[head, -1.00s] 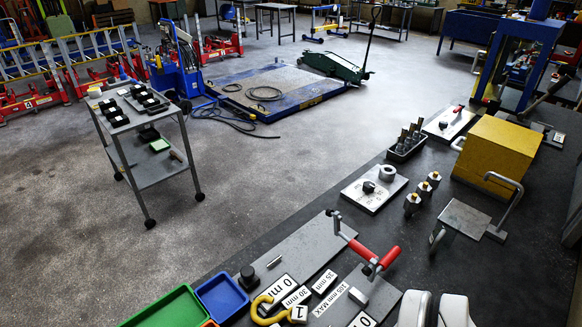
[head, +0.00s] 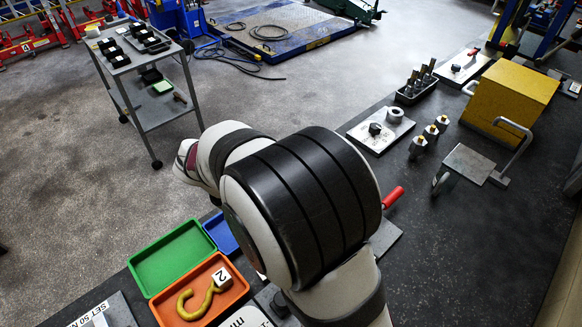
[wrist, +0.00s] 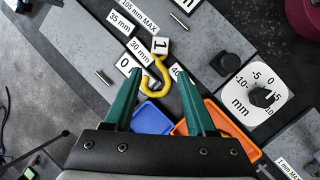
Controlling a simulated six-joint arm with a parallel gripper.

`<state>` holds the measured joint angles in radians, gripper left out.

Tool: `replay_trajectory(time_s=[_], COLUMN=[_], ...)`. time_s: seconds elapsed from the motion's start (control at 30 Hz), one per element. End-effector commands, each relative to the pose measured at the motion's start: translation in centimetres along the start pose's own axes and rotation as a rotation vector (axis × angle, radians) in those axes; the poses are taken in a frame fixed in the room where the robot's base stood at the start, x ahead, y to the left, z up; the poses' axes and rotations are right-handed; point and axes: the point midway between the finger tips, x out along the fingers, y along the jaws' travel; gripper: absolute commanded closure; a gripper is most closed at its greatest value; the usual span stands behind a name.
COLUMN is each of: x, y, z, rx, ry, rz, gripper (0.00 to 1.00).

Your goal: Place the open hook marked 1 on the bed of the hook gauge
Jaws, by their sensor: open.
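In the wrist view the yellow open hook (wrist: 154,80), with its white block marked 1 (wrist: 161,46), lies beside the 0 and 30 mm labels of the hook gauge. The grey gauge bed (wrist: 140,14) runs towards the top, with 35 mm and 105 mm MAX labels. I cannot tell whether the hook rests fully on the bed. My gripper (wrist: 158,78) has its two green fingers spread, one on each side of the hook's curve. It is empty, and contact is not clear. In the head view my arm hides the hook and most of the gauge; its red handle (head: 393,197) shows.
An orange tray (head: 238,300) holds a yellow hook marked 2 (head: 204,292). A green tray (head: 172,256) and a blue tray (head: 218,232) stand behind it. A dial marked in mm (wrist: 262,97) and a black knob (wrist: 223,64) are right of my gripper.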

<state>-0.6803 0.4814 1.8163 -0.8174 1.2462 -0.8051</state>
Motion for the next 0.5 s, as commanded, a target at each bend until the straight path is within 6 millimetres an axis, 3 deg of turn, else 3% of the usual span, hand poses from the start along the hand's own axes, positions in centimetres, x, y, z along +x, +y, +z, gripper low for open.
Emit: replay_trajectory(time_s=[0.2,0.5], x=[6.3,11.2], y=[-0.2,-0.1], z=[0.1,-0.4], rx=[0.005,0.007], ry=[-0.002,-0.002], rz=[-0.008,-0.009], gripper=[0.44,0.44])
